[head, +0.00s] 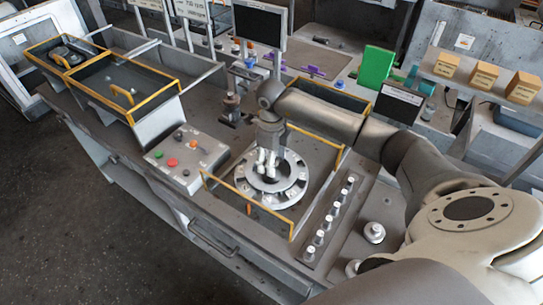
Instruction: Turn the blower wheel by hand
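The blower wheel (293,186) is a round grey ring with slots around its rim. It lies flat in a yellow-edged bay of the workbench, near the middle of the head view. My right arm comes in from the right, and my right gripper (266,166) points down over the wheel's centre. Its pale fingertips are close together at or just above the hub. I cannot tell whether they touch the wheel or how far they are apart. The gripper hides part of the hub and the far rim. My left gripper is not in view.
A control box (187,158) with red and green buttons stands left of the wheel. A row of silver knobs (328,222) lies to its right. A yellow-handled tray (128,80) is at the left. A screen (258,24), a green block (376,67) and orange-tan boxes (484,76) stand behind.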

